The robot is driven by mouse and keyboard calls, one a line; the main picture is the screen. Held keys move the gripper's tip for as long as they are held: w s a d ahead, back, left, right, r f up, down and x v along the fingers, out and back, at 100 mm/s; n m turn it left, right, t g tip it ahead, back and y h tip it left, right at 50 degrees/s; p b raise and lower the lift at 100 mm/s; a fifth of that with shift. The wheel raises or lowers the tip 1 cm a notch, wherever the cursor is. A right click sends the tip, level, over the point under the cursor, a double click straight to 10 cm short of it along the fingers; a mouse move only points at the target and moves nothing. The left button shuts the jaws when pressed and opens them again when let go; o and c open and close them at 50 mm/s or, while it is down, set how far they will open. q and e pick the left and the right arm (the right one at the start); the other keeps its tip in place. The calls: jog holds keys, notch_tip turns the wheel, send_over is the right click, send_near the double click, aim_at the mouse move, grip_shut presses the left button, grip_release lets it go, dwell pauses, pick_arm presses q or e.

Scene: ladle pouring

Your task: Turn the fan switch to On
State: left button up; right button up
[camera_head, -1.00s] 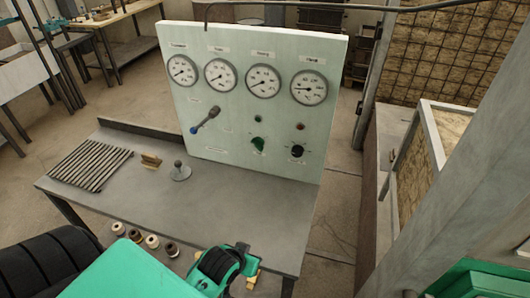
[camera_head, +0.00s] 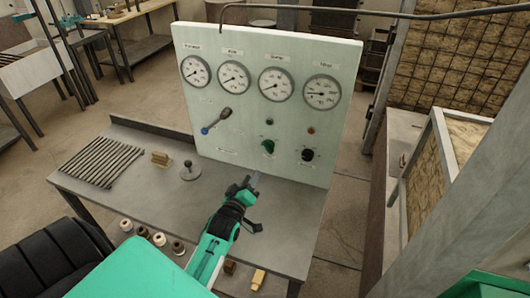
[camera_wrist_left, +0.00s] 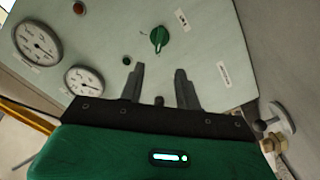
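A light green panel (camera_head: 215,120) stands upright at the back of the grey bench. A green rotary knob (camera_head: 268,147) is low on it, right of centre. A black knob (camera_head: 307,155) is to its right and a lever with a blue end (camera_head: 216,121) to its left. The small labels are unreadable, so I cannot tell which control is the fan switch. My left gripper (camera_head: 252,182) is below the green knob, apart from it. The left wrist view shows its two fingers (camera_wrist_left: 160,76) spread and empty, with the green knob (camera_wrist_left: 159,40) beyond them. My right gripper is out of view.
Several round gauges (camera_head: 276,84) line the panel's top.

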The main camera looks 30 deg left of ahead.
aim_at(266, 149)
pick_arm(q)
jog(key=p+x, duration=0.3)
jog(key=x, duration=1)
jog(key=shift+w+a, duration=0.2)
jog(key=shift+w, duration=0.1)
jog(key=shift+c, duration=0.6)
grip_shut()
